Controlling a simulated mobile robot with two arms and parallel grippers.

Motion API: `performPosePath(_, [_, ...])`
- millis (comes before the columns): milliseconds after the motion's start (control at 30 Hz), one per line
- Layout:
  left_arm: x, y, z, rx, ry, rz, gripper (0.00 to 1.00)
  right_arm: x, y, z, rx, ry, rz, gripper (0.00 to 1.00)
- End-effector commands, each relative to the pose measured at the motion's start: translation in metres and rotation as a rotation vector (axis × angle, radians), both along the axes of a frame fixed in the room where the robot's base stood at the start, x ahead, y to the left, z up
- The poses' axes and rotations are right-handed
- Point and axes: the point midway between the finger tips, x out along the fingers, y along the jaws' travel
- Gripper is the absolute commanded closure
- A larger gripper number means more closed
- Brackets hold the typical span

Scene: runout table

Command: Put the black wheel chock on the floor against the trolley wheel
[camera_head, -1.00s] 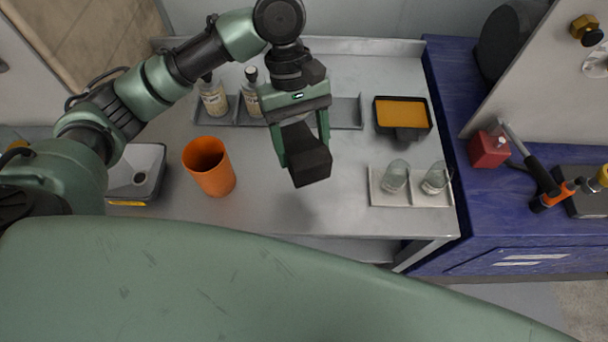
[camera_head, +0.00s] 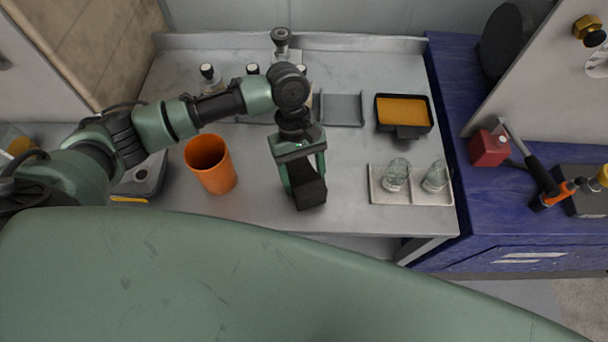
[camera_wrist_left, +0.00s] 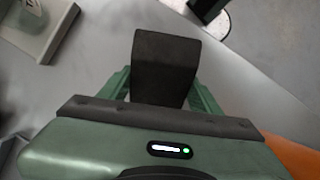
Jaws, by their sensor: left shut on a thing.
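My left gripper (camera_head: 302,181) is shut on the black wheel chock (camera_head: 311,195) and holds it over the front part of the grey metal table (camera_head: 260,205). In the left wrist view the chock (camera_wrist_left: 165,66) sits between the green fingers, its dark blocky end pointing away from the palm. The trolley wheel cannot be made out in these views.
An orange cup (camera_head: 211,165) stands left of the gripper. A white tray (camera_head: 412,199) with two glasses is to the right, and a black tray with orange content (camera_head: 403,113) behind it. A blue bench (camera_head: 500,215) adjoins the table's right side. My green body hides the near floor.

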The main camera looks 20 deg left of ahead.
Motion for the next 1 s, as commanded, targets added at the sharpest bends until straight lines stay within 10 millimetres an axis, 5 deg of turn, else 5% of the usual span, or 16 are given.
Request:
performPosePath(233, [0.000, -0.001, -0.001, -0.002, 0.001, 0.001, 0.85, 0.000, 0.000, 0.002, 0.000, 0.000, -0.001, 0.64])
performPosePath(267, [0.000, 0.000, -0.002, -0.001, 0.000, 0.001, 0.28, 0.000, 0.000, 0.001, 0.000, 0.000, -0.001, 0.64])
performPosePath(300, [0.000, 0.000, -0.002, -0.001, 0.000, 0.001, 0.17, 0.000, 0.000, 0.001, -0.001, 0.000, -0.001, 0.64])
performPosePath(700, [0.001, 0.000, 0.002, 0.001, -0.002, 0.000, 0.15, 0.003, 0.000, -0.001, 0.000, -0.004, -0.001, 0.64])
performPosePath(1000, [0.018, 0.013, 0.051, -0.002, -0.005, 0.002, 0.15, 0.003, 0.001, -0.011, 0.001, -0.005, -0.002, 0.64])
